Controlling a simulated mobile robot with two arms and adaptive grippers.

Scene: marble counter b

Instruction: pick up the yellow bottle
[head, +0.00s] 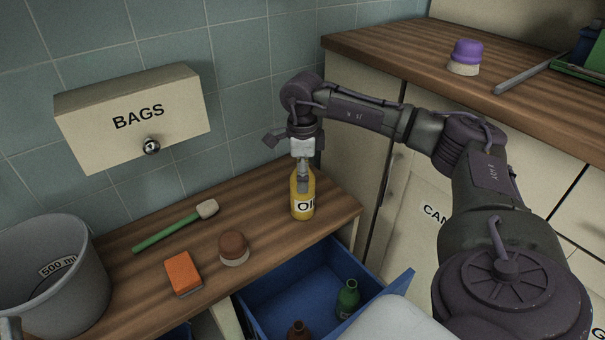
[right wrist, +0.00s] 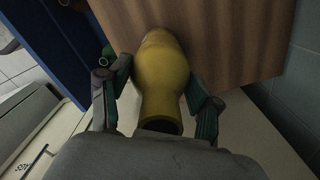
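The yellow bottle (head: 303,205) stands upright near the front right corner of the wooden counter, with a partly visible label reading "OI". My right gripper (head: 303,178) comes down on it from above, hiding its top in the head view. In the right wrist view the bottle (right wrist: 162,72) lies between the two fingers (right wrist: 160,82). The finger pads appear to touch its sides, so the gripper looks shut on it. The bottle appears to rest on the counter. My left gripper is not in view.
An open blue drawer (head: 275,302) below holds a green bottle (head: 347,299) and a brown one (head: 299,331). A brown-topped round object (head: 233,245), orange block (head: 183,273), green-handled mallet (head: 170,229) and grey bucket (head: 60,280) stand left. A "BAGS" box (head: 130,115) juts from the wall.

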